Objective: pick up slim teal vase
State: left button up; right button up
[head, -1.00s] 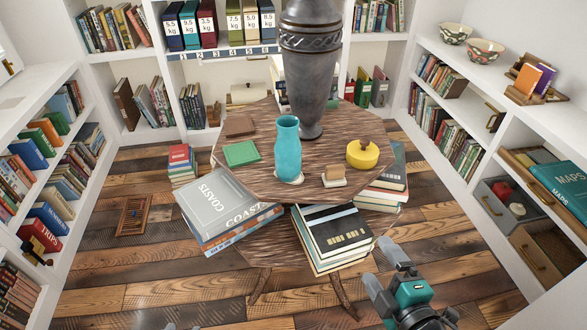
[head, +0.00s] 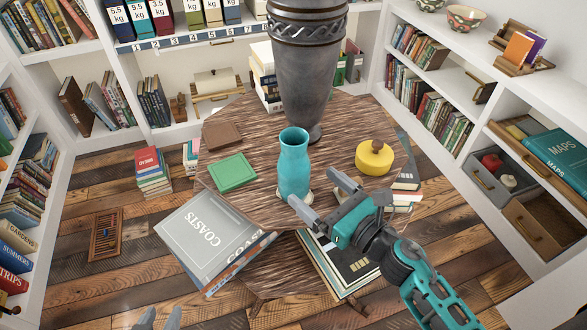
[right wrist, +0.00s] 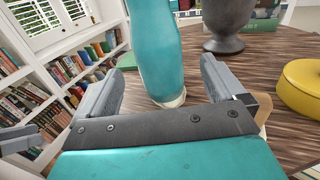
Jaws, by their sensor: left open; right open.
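The slim teal vase (head: 293,163) stands upright near the front of the round wooden table (head: 255,135), on a small pale base. It also shows in the right wrist view (right wrist: 154,45), ahead of the jaws. My right gripper (head: 317,197) is open, just in front and to the right of the vase's lower part. In the right wrist view its fingers (right wrist: 158,92) point toward the vase, which appears beyond and between them; I cannot tell whether they touch. My left gripper (head: 158,320) shows only its fingertips at the bottom edge of the head view, open and empty.
A large dark urn (head: 305,70) stands behind the vase. Book stacks (head: 205,235) lie in front, below the tabletop. Shelves line both sides.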

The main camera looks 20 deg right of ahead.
aim_at(305, 179)
jog(key=shift+x, duration=1.1)
jog(key=x, duration=0.1)
jog(key=p+x, duration=0.1)
jog(key=x, duration=0.2)
jog(key=shift+w+a+r, duration=0.15)
jog(key=shift+a+r, duration=0.05)
jog(key=shift+r, duration=0.1)
jog(key=shift+w+a+f, duration=0.1)
jog(key=shift+w+a, duration=0.05)
jog(key=shift+w, duration=0.15)
jog(key=shift+c, duration=0.7)
jog(key=c, duration=1.1)
jog(key=shift+p, duration=0.3)
